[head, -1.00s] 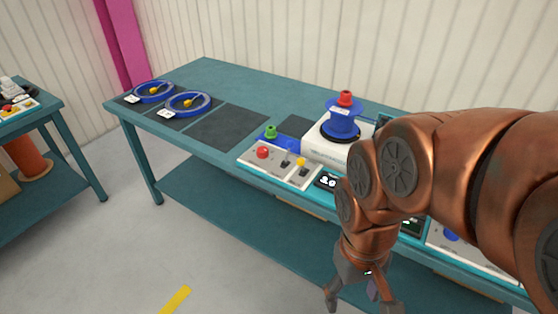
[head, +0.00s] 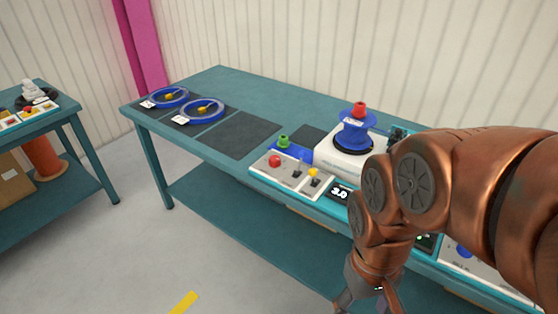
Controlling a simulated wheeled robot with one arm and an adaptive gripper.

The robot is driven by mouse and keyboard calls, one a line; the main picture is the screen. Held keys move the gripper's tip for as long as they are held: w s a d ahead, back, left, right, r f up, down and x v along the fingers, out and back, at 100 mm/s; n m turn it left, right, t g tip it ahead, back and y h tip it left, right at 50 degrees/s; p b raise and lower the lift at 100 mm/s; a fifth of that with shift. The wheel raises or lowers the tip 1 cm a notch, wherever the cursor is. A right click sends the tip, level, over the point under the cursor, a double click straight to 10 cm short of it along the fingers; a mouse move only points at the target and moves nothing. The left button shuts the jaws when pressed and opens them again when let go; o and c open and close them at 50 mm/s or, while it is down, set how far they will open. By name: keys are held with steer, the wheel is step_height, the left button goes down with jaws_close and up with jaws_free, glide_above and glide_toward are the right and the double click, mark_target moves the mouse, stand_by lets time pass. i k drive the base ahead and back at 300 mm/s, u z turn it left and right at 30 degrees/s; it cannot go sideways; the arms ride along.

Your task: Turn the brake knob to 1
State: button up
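A control panel runs along the front edge of the teal bench. A blue knob (head: 463,251) shows on its right part, partly hidden by my arm; I cannot tell whether it is the brake knob, and its scale is unreadable. A small display (head: 339,193) beside my arm appears to read 3.0. My gripper (head: 367,306) hangs in front of the bench's front edge at the bottom of the picture, below the panel. Its fingers are spread and look empty; their tips are cut off by the frame. My arm hides much of the panel's middle.
A white machine (head: 342,158) carries a blue reel (head: 355,133) with a red cap. A red button (head: 274,160), a yellow-topped switch (head: 314,174) and a green knob (head: 283,141) stand left of it. Two blue rings (head: 203,110) lie at the bench's left end. Floor in front is clear.

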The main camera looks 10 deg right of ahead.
mark_target(274, 162)
steer(key=z, duration=0.5)
steer(key=k, duration=0.6)
steer(key=z, duration=0.2)
steer(key=i, duration=1)
steer(key=u, duration=1.2)
steer(key=i, duration=0.5)
steer(key=u, duration=0.55)
